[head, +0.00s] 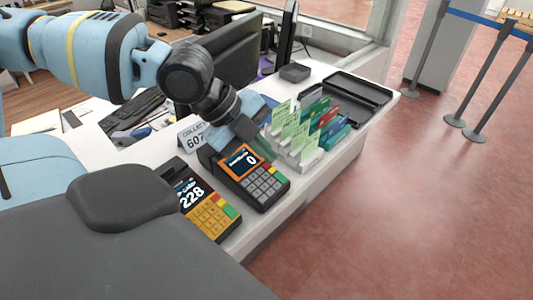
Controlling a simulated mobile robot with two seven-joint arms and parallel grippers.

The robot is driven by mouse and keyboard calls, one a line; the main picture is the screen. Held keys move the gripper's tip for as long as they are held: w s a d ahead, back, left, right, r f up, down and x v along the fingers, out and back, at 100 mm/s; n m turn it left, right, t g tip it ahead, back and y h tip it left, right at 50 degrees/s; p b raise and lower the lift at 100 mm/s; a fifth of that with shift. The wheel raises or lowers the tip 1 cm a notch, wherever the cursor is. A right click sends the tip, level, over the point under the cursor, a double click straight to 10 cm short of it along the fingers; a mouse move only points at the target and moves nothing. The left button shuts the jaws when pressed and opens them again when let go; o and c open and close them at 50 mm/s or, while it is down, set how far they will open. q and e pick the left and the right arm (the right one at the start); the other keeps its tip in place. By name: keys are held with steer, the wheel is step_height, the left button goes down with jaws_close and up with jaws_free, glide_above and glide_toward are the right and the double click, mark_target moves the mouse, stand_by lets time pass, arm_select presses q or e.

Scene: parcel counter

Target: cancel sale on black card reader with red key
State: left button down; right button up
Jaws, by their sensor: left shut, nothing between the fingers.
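Two dark card readers stand side by side on the white counter. The nearer reader (209,213) has a yellow keypad, a screen reading 228, and small red and green keys at its right edge. The farther reader (262,186) has grey keys, an orange-framed screen reading 0, and small coloured keys along its right side, a green one clearest. My left gripper (256,139) is shut and empty, just behind and above the farther reader's screen end. Its fingertips are small and partly blurred, and I cannot tell whether they touch anything. My right gripper is out of view.
A white rack of green, red and teal cards (307,133) stands right of the farther reader. A black tray (345,98) lies beyond it. A small sign reading 60 (193,137) stands behind the readers. A keyboard (133,113) and monitor are farther back.

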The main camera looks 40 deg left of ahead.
mark_target(269, 171)
arm_select(q)
steer(key=shift+r, duration=0.1)
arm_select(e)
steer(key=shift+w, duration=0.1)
